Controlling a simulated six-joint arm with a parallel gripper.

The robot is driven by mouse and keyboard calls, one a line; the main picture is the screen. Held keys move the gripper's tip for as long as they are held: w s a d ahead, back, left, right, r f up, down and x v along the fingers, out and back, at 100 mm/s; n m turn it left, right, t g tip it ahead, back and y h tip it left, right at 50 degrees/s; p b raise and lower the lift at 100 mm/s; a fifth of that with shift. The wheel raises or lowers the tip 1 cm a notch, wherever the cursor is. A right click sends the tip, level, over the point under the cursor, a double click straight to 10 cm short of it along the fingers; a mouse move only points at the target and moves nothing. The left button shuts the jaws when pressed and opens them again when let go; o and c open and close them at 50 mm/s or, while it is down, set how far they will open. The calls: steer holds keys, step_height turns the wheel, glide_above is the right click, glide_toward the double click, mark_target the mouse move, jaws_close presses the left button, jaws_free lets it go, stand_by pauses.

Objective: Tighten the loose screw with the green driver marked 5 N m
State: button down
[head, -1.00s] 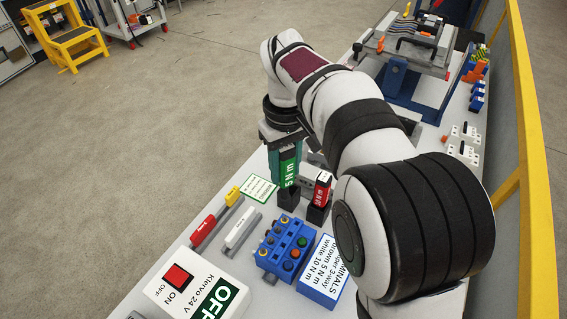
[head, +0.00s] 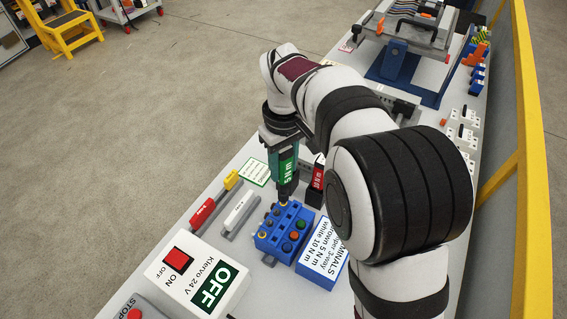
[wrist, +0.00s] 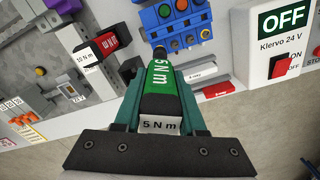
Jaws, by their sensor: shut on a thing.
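My gripper (head: 281,150) is shut on the green driver marked 5 N m (head: 287,168), which points down. The driver's green handle and white 5 N m label (wrist: 160,125) fill the middle of the wrist view. Its dark shaft ends at the far edge of the blue terminal block (head: 265,243). The block also shows in the wrist view (wrist: 148,20).
A red driver (head: 317,178) stands in a dark holder beside my gripper; its label in the wrist view reads 10 N m. A white terminals sign (head: 322,258), an OFF control box (head: 195,275) and red and grey bars lie around the block. A yellow rail (head: 530,200) runs along the right.

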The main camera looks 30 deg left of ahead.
steer(key=m, duration=0.4)
steer(key=shift+f+n, duration=0.1)
steer(key=shift+n, duration=1.4)
steer(key=shift+f, duration=0.95)
steer(key=shift+n, duration=1.7)
steer(key=shift+m, duration=1.1)
steer(key=m, duration=0.4)
steer(key=shift+m, duration=0.4)
